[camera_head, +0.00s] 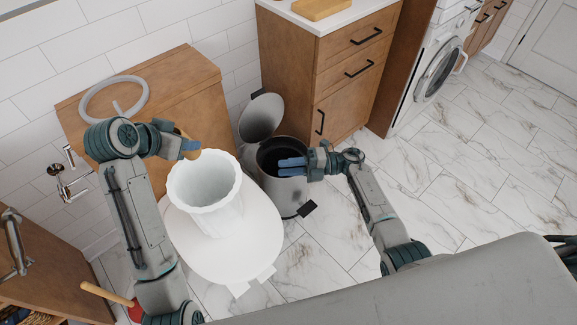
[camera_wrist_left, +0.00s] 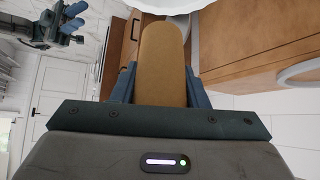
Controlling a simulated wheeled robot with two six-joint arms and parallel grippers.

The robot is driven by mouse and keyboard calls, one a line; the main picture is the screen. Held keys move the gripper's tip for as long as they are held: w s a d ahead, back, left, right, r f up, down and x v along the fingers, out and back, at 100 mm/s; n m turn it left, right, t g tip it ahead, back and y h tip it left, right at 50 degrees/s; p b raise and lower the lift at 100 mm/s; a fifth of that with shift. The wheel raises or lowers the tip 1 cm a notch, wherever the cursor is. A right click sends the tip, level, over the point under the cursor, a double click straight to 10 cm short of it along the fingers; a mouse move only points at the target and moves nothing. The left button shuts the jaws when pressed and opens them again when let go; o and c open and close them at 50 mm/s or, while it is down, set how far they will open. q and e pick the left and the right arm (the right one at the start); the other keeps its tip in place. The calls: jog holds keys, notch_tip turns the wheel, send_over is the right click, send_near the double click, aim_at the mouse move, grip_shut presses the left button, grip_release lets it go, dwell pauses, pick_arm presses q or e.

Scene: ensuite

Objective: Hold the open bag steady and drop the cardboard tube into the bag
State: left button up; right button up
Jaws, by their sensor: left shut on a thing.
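The white open bag (camera_head: 205,195) stands upright with its wavy mouth facing up, on a white rounded seat (camera_head: 235,250). My left gripper (camera_head: 190,149) is at the far left edge of the bag's mouth. It is shut on the tan cardboard tube (camera_wrist_left: 162,65), which fills the space between its blue fingers in the left wrist view. The bag's white rim (camera_wrist_left: 172,4) shows beyond the tube's end there. My right gripper (camera_head: 292,167) is to the right of the bag, apart from it and in front of the bin. Its two fingers look parted and empty.
A bin (camera_head: 290,196) with its lid (camera_head: 262,117) raised stands right of the bag. Wooden drawers (camera_head: 340,70) stand at the back. A wooden-handled tool (camera_head: 105,293) is at lower left. Floor at right is clear.

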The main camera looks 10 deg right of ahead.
jog(key=a+n+g, duration=0.1)
jog(key=a, duration=1.1)
jog(key=shift+w+r, duration=0.15)
jog(key=shift+r, duration=0.2)
grip_shut()
pick_arm(q)
jog(key=shift+f, duration=0.1)
jog(key=f+m+g+h, duration=0.1)
jog(key=f+m, duration=0.1)
jog(key=w+f+m+g+h, duration=0.1)
jog(key=f+m+g, duration=0.1)
jog(key=f+m, duration=0.1)
jog(key=f+m+g+h, duration=0.1)
jog(key=f+m, duration=0.1)
jog(key=f, duration=0.1)
jog(key=shift+w+a+f+m+g, duration=0.2)
jog(key=shift+m+g, duration=0.1)
jog(key=shift+g, duration=0.1)
notch_tip(320, 180, down, 7)
jog(key=m+g, duration=0.1)
jog(key=shift+s+a, duration=0.15)
jog(key=shift+a, duration=0.05)
